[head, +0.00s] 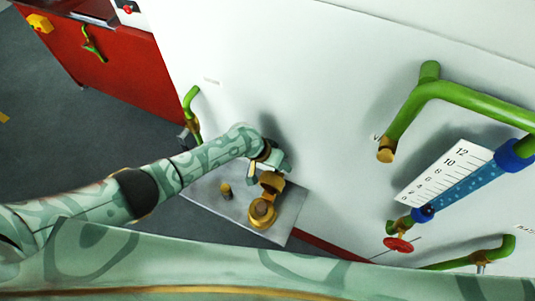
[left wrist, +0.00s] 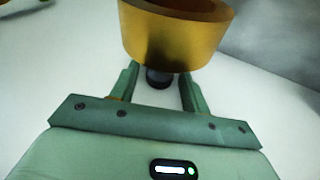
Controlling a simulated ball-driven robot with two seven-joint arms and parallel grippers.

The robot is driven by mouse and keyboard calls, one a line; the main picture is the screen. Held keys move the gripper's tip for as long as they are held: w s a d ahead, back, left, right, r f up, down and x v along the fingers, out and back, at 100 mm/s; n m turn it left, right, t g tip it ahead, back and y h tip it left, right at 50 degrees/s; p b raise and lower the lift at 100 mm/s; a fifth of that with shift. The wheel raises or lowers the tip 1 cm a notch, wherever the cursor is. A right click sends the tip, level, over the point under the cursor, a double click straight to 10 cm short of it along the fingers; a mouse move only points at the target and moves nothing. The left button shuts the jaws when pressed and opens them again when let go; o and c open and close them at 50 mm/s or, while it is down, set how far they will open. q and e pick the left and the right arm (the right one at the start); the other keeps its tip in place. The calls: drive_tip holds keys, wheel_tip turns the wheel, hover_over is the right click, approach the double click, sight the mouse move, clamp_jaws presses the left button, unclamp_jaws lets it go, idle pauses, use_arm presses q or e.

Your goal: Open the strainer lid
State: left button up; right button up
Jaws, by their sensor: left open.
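The brass strainer stands on a grey plate (head: 225,209) in the head view. Its round lower part (head: 262,212) is nearest me, and a cup-like upper brass piece (head: 271,183), seemingly the lid, sits just behind it. I cannot tell how the two join. My left gripper (head: 267,171) is open right at the upper piece. In the left wrist view the brass piece (left wrist: 175,38) is large beyond the open fingers (left wrist: 158,95). A small dark knob (left wrist: 158,78) shows between the fingers, below the brass. Contact is unclear. My right gripper is out of view.
A small brass fitting (head: 226,190) stands on the plate, left of the strainer. A white wall rises behind. Green pipes (head: 462,96), a scale (head: 447,172) and a red handwheel (head: 398,244) are at right. A red cabinet (head: 100,55) is at upper left.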

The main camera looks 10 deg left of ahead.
use_arm(q)
drive_tip(key=p+v, duration=0.4)
drive_tip(key=v, duration=1.1)
drive_tip(key=shift+a, duration=0.15)
